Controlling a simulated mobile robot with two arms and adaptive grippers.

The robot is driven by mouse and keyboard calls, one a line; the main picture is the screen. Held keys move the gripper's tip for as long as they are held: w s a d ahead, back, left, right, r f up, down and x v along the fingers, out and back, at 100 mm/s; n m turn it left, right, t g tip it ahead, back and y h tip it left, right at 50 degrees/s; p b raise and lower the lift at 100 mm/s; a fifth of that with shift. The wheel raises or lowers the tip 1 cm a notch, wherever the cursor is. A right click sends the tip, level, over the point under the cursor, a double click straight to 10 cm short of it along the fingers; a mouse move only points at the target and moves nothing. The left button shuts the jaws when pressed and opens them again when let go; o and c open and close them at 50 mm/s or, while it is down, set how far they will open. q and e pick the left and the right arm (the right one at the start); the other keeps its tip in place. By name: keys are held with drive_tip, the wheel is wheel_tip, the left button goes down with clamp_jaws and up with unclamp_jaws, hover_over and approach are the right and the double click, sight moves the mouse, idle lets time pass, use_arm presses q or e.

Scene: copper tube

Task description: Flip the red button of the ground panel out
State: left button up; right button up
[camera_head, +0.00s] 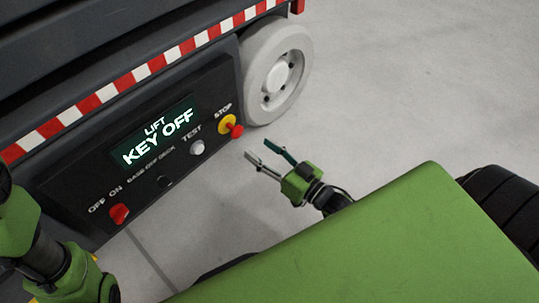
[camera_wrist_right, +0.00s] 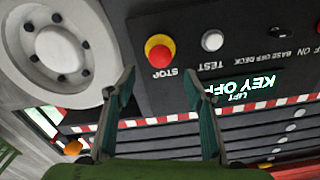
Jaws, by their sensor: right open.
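The ground panel (camera_head: 100,168) is a dark box on the side of the lift, with a lit display reading "LIFT KEY OFF". The red stop button (camera_head: 237,131) sits on a yellow base at the panel's right end, under the word STOP. In the right wrist view the red button (camera_wrist_right: 160,56) appears ahead of and between my fingers. My right gripper (camera_head: 270,152) is open and empty, apart from the button, below and to its right in the head view. The left arm shows at the left edge; its fingers are not visible.
A white wheel (camera_head: 276,78) stands right of the panel, close to the button. A white test button (camera_head: 197,147) and a red off/on switch (camera_head: 119,213) are also on the panel. Grey floor (camera_head: 400,70) is clear to the right.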

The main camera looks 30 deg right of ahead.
drive_tip(key=shift+v, duration=1.4)
drive_tip(key=shift+r, duration=0.1)
